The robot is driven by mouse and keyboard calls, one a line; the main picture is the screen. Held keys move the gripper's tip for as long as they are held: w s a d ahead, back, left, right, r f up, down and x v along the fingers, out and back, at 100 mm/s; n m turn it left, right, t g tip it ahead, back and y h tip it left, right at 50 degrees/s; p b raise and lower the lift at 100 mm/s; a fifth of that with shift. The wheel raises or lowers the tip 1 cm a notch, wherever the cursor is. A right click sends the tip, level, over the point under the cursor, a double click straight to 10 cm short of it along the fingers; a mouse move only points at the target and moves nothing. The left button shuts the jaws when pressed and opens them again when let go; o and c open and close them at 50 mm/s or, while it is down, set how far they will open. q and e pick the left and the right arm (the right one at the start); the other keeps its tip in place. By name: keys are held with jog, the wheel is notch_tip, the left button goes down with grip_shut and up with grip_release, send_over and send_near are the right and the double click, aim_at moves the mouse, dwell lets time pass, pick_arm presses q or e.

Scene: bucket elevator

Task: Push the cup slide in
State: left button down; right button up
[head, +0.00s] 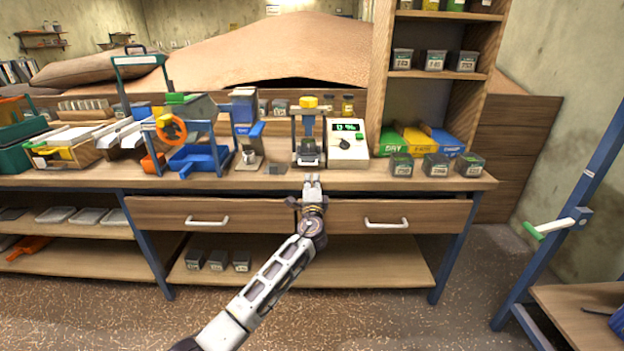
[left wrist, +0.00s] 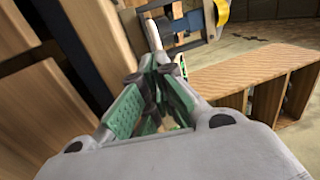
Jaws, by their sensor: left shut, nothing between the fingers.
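A small upright stand (head: 295,130) with a yellow-topped part (head: 308,102) is on the workbench, left of a white meter with a lit green display (head: 347,128). A dark cup (head: 308,147) sits low inside the stand, on what looks like the cup slide (head: 308,159) at its front. How far the slide sticks out is too small to tell. My left gripper (head: 312,181) is shut and empty, just in front of the bench edge below the slide, apart from it. Its green-padded fingers show together in the left wrist view (left wrist: 150,97). My right gripper is not in view.
A blue device with an orange wheel (head: 171,128) stands left of the stand. A small metal cup (head: 249,155) and a grey block (head: 277,169) are nearer. Several dark jars (head: 437,164) stand at right. Two drawers (head: 387,222) are below the bench top.

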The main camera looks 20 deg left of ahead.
pick_arm(q)
jog(key=p+v, duration=0.1)
jog(key=v, duration=0.6)
jog(key=shift+s, duration=0.35)
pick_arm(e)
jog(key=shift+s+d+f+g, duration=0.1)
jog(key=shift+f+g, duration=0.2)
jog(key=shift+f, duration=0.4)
pick_arm(q)
jog(key=shift+d+f, duration=0.1)
jog(key=shift+f, duration=0.05)
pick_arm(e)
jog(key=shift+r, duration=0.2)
